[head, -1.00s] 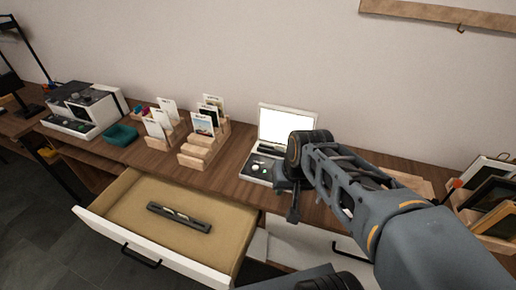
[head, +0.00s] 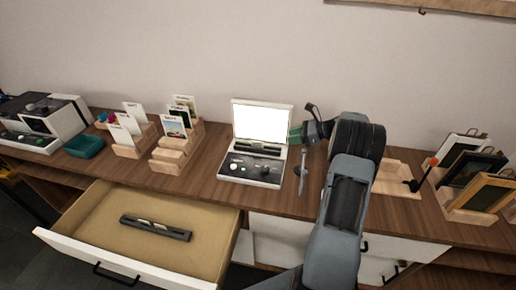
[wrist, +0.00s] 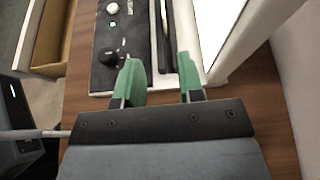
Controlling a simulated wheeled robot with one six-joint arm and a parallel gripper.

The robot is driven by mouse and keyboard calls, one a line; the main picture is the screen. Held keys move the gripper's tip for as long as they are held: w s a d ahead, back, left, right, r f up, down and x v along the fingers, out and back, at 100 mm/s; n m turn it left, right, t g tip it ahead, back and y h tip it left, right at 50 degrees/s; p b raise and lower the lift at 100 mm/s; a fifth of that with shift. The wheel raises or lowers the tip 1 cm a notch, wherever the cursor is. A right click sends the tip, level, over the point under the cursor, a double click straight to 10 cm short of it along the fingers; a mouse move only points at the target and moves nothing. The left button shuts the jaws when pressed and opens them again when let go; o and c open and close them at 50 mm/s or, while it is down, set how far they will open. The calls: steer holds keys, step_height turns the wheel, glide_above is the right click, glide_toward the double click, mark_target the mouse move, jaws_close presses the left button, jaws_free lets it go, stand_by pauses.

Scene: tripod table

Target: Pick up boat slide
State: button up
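I cannot pick out the boat slide for certain. Labelled picture cards stand in wooden racks left of the viewer; one front card (head: 173,128) shows a small landscape-like picture too small to read. A white device with a lit screen (head: 262,122) and a knobbed panel (head: 250,168) stands mid-desk, with a dark slotted strip (head: 262,147) below the screen. My gripper (head: 297,135) is at the device's right side. In the wrist view my gripper (wrist: 161,80) has green fingertips apart, with nothing seen held between them, over the end of the dark strip (wrist: 167,35).
An open drawer (head: 95,217) juts out at the left front, holding a dark strip (head: 156,227). A teal tray (head: 84,146) and a grey-white machine (head: 45,120) stand left. Framed pictures (head: 485,192) stand in a wooden rack at right.

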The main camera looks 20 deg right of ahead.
mark_target(261, 143)
steer(key=x, duration=1.3)
steer(key=shift+w+f+p, duration=0.15)
steer(key=shift+w+p, duration=0.1)
steer(key=shift+p, duration=0.05)
steer(key=shift+d, duration=0.1)
jaws_close()
